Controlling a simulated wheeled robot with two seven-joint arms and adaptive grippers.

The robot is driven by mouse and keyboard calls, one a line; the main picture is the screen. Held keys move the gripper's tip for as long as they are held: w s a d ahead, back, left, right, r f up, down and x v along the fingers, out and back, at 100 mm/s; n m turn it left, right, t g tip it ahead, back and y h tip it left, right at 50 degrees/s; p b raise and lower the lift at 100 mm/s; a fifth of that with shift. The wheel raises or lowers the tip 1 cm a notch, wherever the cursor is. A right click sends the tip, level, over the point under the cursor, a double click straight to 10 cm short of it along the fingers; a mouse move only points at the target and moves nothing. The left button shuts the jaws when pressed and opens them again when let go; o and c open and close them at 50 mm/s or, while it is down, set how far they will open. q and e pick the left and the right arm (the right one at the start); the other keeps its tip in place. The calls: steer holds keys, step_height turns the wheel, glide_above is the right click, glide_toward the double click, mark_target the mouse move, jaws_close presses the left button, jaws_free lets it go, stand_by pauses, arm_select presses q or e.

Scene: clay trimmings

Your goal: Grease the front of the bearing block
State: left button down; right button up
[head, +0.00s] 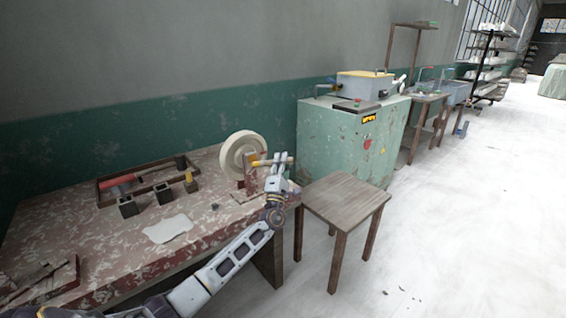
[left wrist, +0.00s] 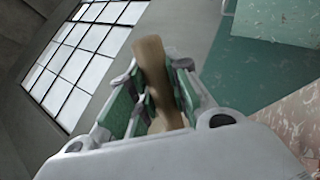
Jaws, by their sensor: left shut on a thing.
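My left gripper (head: 276,168) is at the right end of the worn red table, in front of the pale round wheel (head: 236,153). It is shut on a tan rod-like thing (head: 258,163), which lies across the fingers near the wheel. In the left wrist view the same tan thing (left wrist: 152,70) stands between the two green-padded fingers. A brown upright block (head: 250,181) stands by the wheel, partly beside my gripper; it looks like the bearing block. I cannot tell whether the held thing touches it. My right gripper is not in view.
The table (head: 110,225) also holds a wooden tray (head: 135,180) with a red-handled tool, dark square cups (head: 128,206) and a white cloth (head: 168,228). A wooden stool (head: 345,200) stands right of my arm, before a green cabinet (head: 330,140). The floor at right is clear.

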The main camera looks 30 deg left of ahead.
arm_select(q)
steer(key=shift+s+a, duration=0.15)
steer(key=shift+a, duration=0.05)
steer(key=shift+s+a+p, duration=0.25)
steer(key=shift+s+p, duration=0.15)
steer(key=shift+s, duration=0.3)
steer(key=shift+s+a+p, duration=0.2)
steer(key=shift+s+p, duration=0.2)
steer(key=shift+s, duration=0.25)
steer(key=s+d+p, duration=0.2)
steer(key=d, duration=0.3)
steer(key=shift+s+d, duration=0.15)
steer(key=shift+d, duration=0.2)
steer(key=shift+d+p, duration=0.1)
steer(key=shift+p, duration=0.2)
